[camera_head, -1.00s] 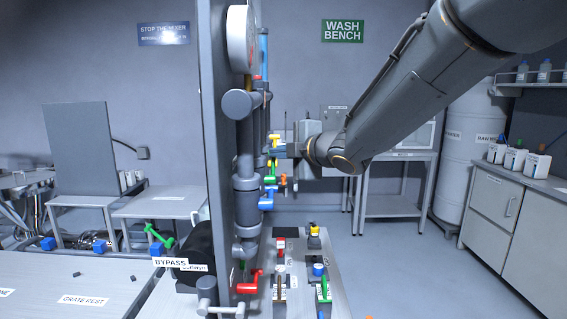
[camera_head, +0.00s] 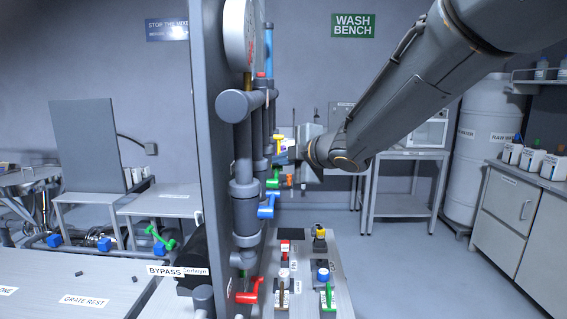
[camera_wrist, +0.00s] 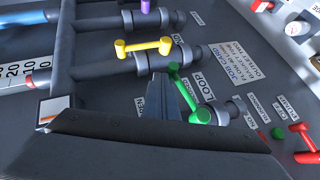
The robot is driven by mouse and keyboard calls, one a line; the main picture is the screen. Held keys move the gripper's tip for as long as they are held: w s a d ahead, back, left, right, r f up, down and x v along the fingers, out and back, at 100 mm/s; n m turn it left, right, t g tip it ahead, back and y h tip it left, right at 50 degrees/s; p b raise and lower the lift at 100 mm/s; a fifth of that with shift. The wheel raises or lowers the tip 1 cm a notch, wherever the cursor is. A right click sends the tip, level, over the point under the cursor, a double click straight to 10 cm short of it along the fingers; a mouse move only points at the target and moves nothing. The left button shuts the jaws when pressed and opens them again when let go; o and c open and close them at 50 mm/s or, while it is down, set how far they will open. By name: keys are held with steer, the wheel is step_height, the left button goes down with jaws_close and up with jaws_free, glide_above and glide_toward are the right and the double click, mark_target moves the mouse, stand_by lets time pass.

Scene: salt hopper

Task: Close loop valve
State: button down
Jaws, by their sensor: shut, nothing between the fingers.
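The loop valve has a green T-shaped handle (camera_wrist: 187,92) beside a LOOP label (camera_wrist: 202,86) in the wrist view. It slants across its pipe stub, with its lower end towards the grey collar. My gripper (camera_wrist: 170,97) is shut and empty, its dark fingers right beside the handle's left side; I cannot tell whether they touch it. In the head view my gripper (camera_head: 283,158) is beside the pipe panel, just above a green handle (camera_head: 273,181). The fingertips are partly hidden there by the pipes.
A yellow handle (camera_wrist: 143,46) sits on a neighbouring valve, with a purple one (camera_wrist: 146,5) beyond. A red handle (camera_wrist: 306,145) is at the right. The vertical panel (camera_head: 211,120) and pipes (camera_head: 245,160) stand close to my arm. Floor at the right is open.

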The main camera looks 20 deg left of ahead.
steer(key=shift+w+f, duration=0.15)
steer(key=shift+f, duration=0.1)
steer(key=shift+w+d, duration=0.1)
steer(key=shift+d, duration=0.05)
stand_by(0.4)
steer(key=d+r+p, duration=0.4)
steer(key=r, duration=0.8)
steer(key=shift+w+d, duration=0.4)
steer(key=shift+w, duration=0.05)
